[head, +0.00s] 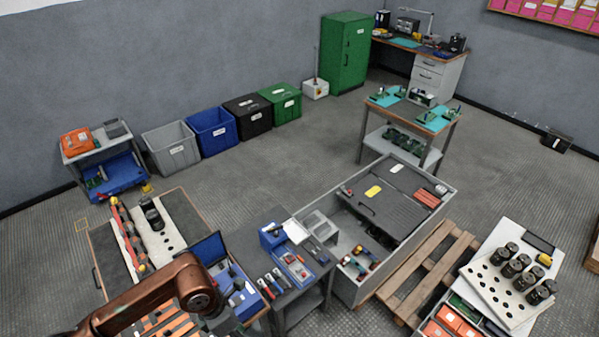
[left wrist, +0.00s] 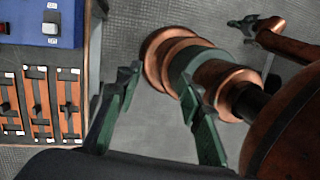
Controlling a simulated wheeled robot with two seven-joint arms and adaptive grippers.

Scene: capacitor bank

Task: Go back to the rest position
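My left arm comes in from the bottom left of the head view, its copper elbow low in the picture; its gripper does not show there. In the left wrist view my left gripper (left wrist: 160,84) has its two green fingers spread apart, with nothing between them. Behind them are copper parts of my own body and the grey floor. Another green-fingered gripper (left wrist: 247,25), seemingly my right one, shows small at the top right of that view; its opening is unclear. My right arm is not visible in the head view.
A left bench (head: 183,221) holds a white perforated strip (head: 128,241) and a black capacitor (head: 152,214). Beside it stands a tool cart (head: 318,262), then a grey cabinet (head: 372,292) on a pallet (head: 424,273). Several capacitors (head: 517,265) stand at right.

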